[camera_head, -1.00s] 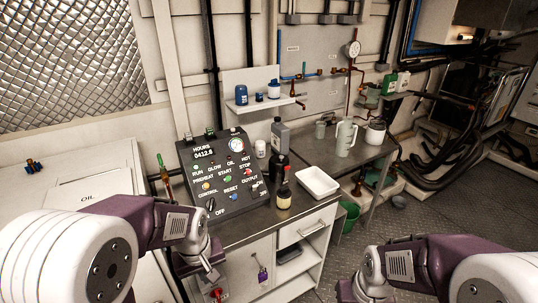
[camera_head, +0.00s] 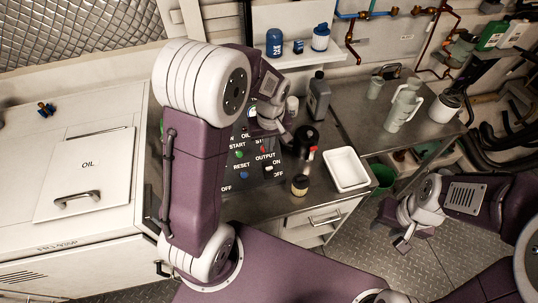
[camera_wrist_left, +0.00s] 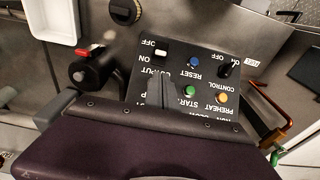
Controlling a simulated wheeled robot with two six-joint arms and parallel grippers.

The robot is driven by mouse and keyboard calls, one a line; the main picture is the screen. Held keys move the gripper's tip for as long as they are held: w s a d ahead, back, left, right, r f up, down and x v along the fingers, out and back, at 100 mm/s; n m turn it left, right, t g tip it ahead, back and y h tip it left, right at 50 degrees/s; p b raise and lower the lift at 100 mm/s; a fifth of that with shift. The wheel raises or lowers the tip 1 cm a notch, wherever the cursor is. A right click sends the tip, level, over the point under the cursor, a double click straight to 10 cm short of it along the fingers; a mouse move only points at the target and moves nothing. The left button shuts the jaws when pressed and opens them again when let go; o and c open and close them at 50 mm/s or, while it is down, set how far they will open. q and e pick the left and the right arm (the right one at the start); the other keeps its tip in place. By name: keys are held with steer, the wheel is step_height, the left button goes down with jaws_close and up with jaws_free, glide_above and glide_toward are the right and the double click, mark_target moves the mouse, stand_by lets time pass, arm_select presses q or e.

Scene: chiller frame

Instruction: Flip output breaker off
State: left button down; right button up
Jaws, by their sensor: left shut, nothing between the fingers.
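The black control panel (camera_head: 240,182) stands on the bench, partly hidden by my left arm. Its output breaker, a small white lever between ON and OFF marks, shows in the left wrist view (camera_wrist_left: 161,50) and in the head view (camera_head: 268,169). I cannot tell which way it is thrown. My left gripper (camera_wrist_left: 153,80) is shut and empty over the panel, its fingertips just beside the OUTPUT label and close to the breaker. Contact is not visible. My right gripper (camera_head: 402,244) hangs low over the floor, far from the panel.
A white tray (camera_head: 345,168) lies further right. A grey bottle (camera_head: 318,98) stands behind. Blue RESET (camera_wrist_left: 194,62) and green START (camera_wrist_left: 189,91) buttons lie near the breaker.

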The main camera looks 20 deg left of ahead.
mark_target(269, 169)
arm_select(q)
steer(key=f, duration=0.3)
steer(key=w+f, duration=0.1)
steer(key=f, duration=0.5)
steer(key=shift+w+a+f+p, duration=0.2)
steer(key=shift+w+a+p, duration=0.05)
steer(key=shift+p, duration=0.15)
steer(key=shift+f, duration=0.25)
arm_select(e)
steer(key=shift+w+d+r, duration=0.1)
steer(key=shift+w+r, duration=0.15)
steer(key=shift+r, duration=0.05)
